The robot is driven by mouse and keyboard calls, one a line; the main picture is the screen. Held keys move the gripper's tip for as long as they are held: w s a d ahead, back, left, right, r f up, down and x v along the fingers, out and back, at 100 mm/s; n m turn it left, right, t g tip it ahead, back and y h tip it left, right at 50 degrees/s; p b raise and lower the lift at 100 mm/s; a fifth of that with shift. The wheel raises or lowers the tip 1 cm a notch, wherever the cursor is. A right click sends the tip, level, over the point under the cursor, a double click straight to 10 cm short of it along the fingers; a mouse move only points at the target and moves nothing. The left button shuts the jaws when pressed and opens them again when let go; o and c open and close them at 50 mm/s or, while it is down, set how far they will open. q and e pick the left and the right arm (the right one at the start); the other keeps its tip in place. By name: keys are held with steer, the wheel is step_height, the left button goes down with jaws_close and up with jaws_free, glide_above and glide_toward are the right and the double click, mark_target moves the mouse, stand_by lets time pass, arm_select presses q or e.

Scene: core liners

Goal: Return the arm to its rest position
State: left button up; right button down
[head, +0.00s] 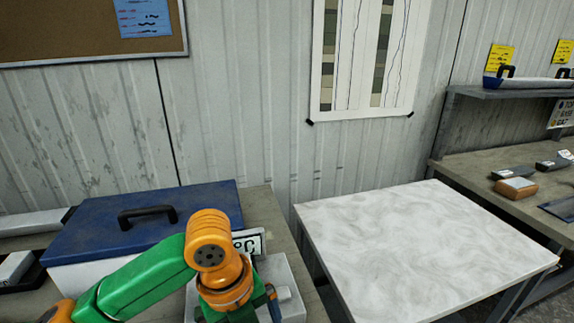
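My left arm, green with orange joints, comes in from the lower left and bends down at its wrist. My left gripper (243,312) points down at the bottom edge, over a light grey box-like unit (290,285). Its fingertips are cut off by the picture edge, so I cannot tell whether it is open or holds something. My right arm and gripper are out of view.
A blue-lidded box (85,225) with a black handle stands left of and behind my wrist. A sign (250,243) is partly hidden by my arm. A bare marbled white table (420,250) is at the right. A shelved bench (480,150) stands far right.

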arm_select(q)
steer(key=s+d+f+n+t+h, duration=0.2)
steer(key=s+d+f+n+h, duration=0.15)
steer(key=f+n, duration=0.8)
steer(key=s+a+f+n+t+y, duration=0.1)
steer(key=s+a+f+n+y, duration=0.1)
steer(key=s+a+f+n, duration=0.4)
steer(key=s+a+f+n+y, duration=0.2)
steer(key=s+a+n+y, duration=0.1)
steer(key=a+n, duration=0.6)
step_height(320, 180, down, 17)
steer(key=s+n+g, duration=0.1)
steer(key=s, duration=0.2)
steer(key=s+a+f+g, duration=0.1)
steer(key=s+f, duration=0.8)
steer(key=s, duration=0.2)
steer(key=shift+s+a+f, duration=0.25)
steer(key=shift+a+f, duration=0.15)
